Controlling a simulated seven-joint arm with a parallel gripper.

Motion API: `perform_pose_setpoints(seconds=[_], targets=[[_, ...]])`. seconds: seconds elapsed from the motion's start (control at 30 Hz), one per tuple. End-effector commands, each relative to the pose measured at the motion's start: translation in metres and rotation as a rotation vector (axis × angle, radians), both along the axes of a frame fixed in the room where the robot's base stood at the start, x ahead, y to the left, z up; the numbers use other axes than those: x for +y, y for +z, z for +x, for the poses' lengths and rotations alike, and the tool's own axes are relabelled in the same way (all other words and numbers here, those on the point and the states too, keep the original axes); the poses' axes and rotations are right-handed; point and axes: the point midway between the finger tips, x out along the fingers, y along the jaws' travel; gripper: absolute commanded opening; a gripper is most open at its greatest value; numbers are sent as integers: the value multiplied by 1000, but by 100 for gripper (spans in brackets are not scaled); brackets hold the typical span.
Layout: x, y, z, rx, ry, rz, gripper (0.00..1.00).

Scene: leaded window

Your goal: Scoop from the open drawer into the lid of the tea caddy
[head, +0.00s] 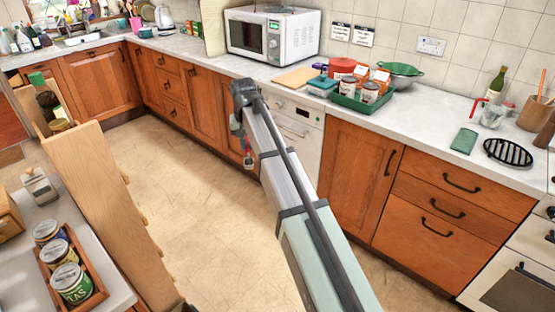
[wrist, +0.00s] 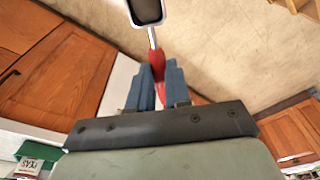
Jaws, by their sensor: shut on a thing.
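My gripper (wrist: 159,88) is shut on the red handle of a scoop (wrist: 158,65). The scoop's dark, light-rimmed bowl (wrist: 147,12) points away from the fingers and is cut by the top edge of the wrist view. In the head view my gripper (head: 238,128) hangs over the floor in front of the cabinets, with the red of the scoop (head: 248,161) below it. A tall pull-out drawer (head: 100,190) stands open at the left, with bottles in its far end. I cannot tell which tin is the tea caddy, and I cannot make out its lid.
Several tins stand in a wooden tray (head: 98,298) on the near left counter. Across the floor, a green tray (head: 362,104) with jars and packets stands near the microwave (head: 272,35). A black trivet (head: 508,152) lies farther right. The floor between is clear.

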Motion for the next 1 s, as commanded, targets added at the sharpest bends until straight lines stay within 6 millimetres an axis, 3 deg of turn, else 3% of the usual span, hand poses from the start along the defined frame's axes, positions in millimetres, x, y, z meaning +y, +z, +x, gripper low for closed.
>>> perform_pose_setpoints(seconds=[0.03, 0.1, 0.43, 0.77, 1.0], targets=[[22, 10, 11, 0, 9, 1, 0], [47, 21, 17, 0, 15, 1, 0], [168, 72, 31, 3, 44, 1, 0], [289, 125, 24, 6, 72, -1, 0], [375, 165, 5, 8, 94, 0, 0]])
